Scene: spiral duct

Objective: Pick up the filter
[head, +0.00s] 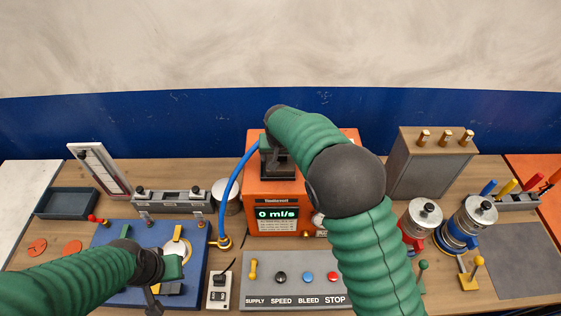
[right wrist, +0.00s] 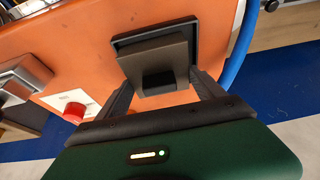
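No part is labelled as a filter. The likeliest is a grey-brown block (right wrist: 155,62) in a dark square frame (right wrist: 187,30) on the orange machine (head: 262,200), also seen in the right wrist view (right wrist: 75,35). My right gripper (right wrist: 163,84) has its fingers on both sides of this block; I cannot tell whether they press on it. In the head view the right gripper (head: 277,162) is at the machine's top left, and the block is hidden.
A blue hose (head: 231,190) runs beside the machine's left side. A grey box (head: 425,170) with brass posts and metal canisters (head: 425,212) stand on the right. A switch panel (head: 297,288) lies in front. A grey mat (head: 520,262) at the right is bare.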

